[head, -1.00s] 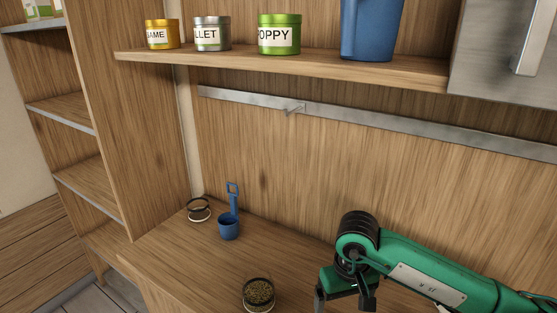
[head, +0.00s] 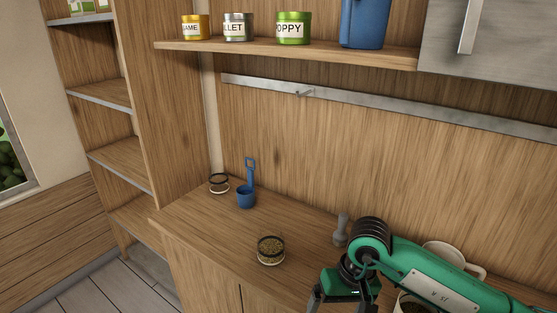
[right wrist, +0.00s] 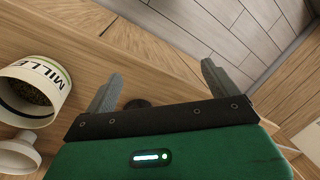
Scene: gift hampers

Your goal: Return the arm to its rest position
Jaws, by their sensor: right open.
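My right arm (head: 420,270) is green and reaches in from the lower right of the head view, over the wooden counter. My right gripper (head: 340,300) hangs at its left end, partly cut off by the bottom edge. In the right wrist view its two grey fingers (right wrist: 160,88) are spread wide with nothing between them. My left gripper does not show in either view.
On the counter (head: 200,232) are a blue scoop (head: 246,198), a small empty-looking jar (head: 219,183), a jar of seeds (head: 271,251), a grey pestle-like object (head: 341,230) and a white mug (head: 470,262). A container labelled MILLE (right wrist: 35,92) is near the gripper. Tins stand on the shelf (head: 300,50).

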